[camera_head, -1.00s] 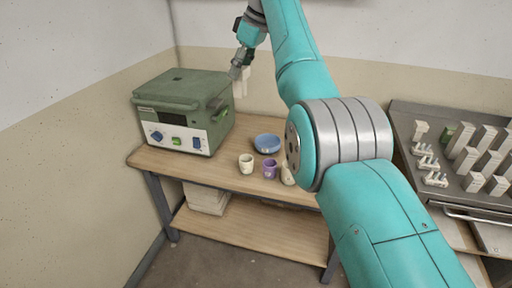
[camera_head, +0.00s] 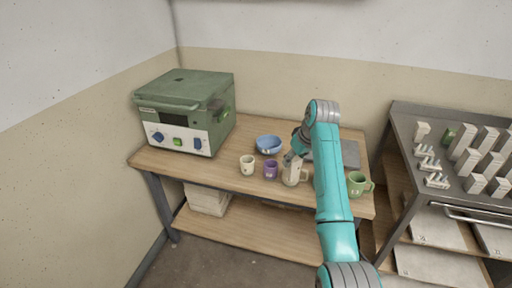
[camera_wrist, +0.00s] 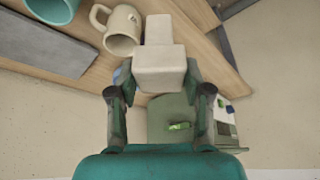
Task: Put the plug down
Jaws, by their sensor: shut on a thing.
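My gripper (camera_wrist: 158,92) is shut on the plug (camera_wrist: 160,72), a pale, off-white stepped block held between both fingers in the wrist view. In the head view my gripper (camera_head: 291,158) is over the wooden table, close by a cream mug (camera_head: 291,176); the plug there is small and hard to tell from that mug. The cream mug also shows beside the plug in the wrist view (camera_wrist: 121,32). I cannot tell whether the plug touches anything.
A green kiln-like box (camera_head: 183,108) stands at the table's left. A blue bowl (camera_head: 268,144), a white cup (camera_head: 247,165) and a purple cup (camera_head: 270,170) stand near my gripper. A green mug (camera_head: 356,184) and a grey slab (camera_head: 350,154) are right. A metal rack (camera_head: 400,125) stands further right.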

